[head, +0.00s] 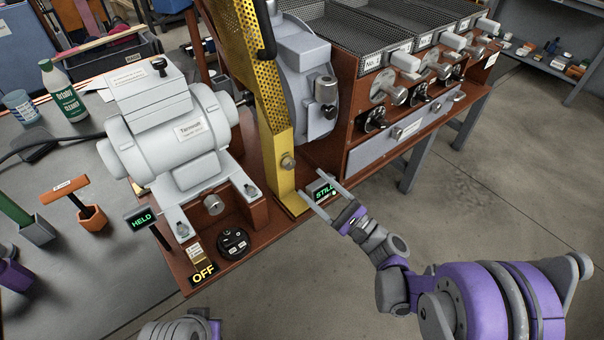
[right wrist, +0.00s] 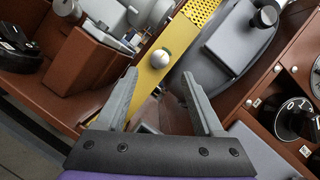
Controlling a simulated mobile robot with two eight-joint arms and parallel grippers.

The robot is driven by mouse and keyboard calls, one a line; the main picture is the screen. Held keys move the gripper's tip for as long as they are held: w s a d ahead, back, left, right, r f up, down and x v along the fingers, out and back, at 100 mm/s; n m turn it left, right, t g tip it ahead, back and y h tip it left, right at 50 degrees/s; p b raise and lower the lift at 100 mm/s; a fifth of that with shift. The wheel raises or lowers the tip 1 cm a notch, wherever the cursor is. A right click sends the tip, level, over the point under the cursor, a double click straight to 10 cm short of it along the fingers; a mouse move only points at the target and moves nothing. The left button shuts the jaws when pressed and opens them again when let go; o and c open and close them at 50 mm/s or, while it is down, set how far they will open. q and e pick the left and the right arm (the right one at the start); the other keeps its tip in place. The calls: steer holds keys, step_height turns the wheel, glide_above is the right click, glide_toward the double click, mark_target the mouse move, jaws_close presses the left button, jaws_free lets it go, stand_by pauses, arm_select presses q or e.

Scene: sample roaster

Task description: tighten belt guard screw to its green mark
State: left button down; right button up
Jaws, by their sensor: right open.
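The yellow belt guard (head: 268,115) stands upright between the motor and the grey round housing; its upper part is perforated. The silver belt guard screw (head: 287,162) sits low on its plain yellow foot. In the right wrist view the screw (right wrist: 160,58) shows head-on, just beyond the fingertips and between their lines. My right gripper (head: 319,187) is open and empty, in front of the foot and a little below and right of the screw. The jaws also show apart in the right wrist view (right wrist: 159,76). My left gripper is not in view.
A small STILL display (head: 323,189) stands right by the right fingers. The white motor (head: 180,130), a HELD display (head: 141,219) and an OFF sign (head: 203,273) are to the left. Knobs (head: 388,91) line the drawers at right. Open floor (head: 480,190) lies at right.

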steer(key=v, duration=0.4)
steer(key=shift+s+d, duration=0.1)
steer(key=shift+d, duration=0.05)
stand_by(0.4)
steer(key=s+a+f+n+g+h, duration=0.4)
steer(key=s+f+n+g+h, duration=0.2)
steer(key=s+n+g, duration=0.35)
steer(key=s+d+f+n+h, duration=0.4)
steer(key=s+d+n+h, duration=0.6)
steer(key=s+d, duration=0.4)
arm_select(q)
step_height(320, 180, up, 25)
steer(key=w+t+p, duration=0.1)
steer(key=p, duration=2.1)
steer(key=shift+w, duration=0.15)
arm_select(e)
step_height(320, 180, up, 25)
steer(key=w, duration=0.1)
steer(key=shift+a+r, duration=0.15)
steer(key=shift+a, duration=0.25)
